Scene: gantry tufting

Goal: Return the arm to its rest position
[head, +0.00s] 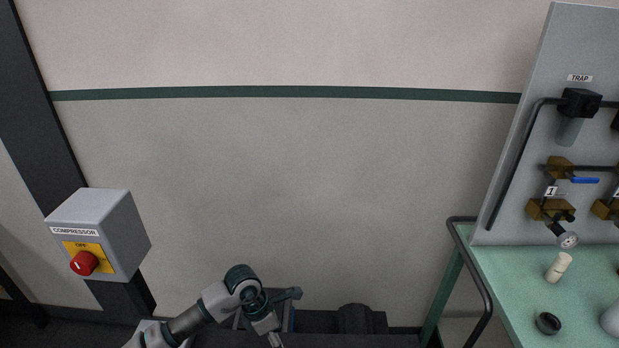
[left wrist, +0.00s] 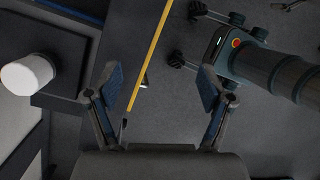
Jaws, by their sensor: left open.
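My left arm comes into the head view from the bottom left. It ends low in the picture, in front of the pale wall, with the left gripper (head: 284,318) small and partly cut off by the bottom edge. In the left wrist view the left gripper (left wrist: 160,78) is open, its two blue-padded fingers wide apart with nothing between them. Dark floor and a yellow stripe (left wrist: 150,55) show beyond the fingers. My right gripper is not in view.
A grey compressor box (head: 122,232) with a red knob (head: 84,263) stands at the left. A green bench (head: 500,290) with a valve panel (head: 520,150) is at the right. A white cylinder (left wrist: 27,73) shows in the left wrist view. The wall between is clear.

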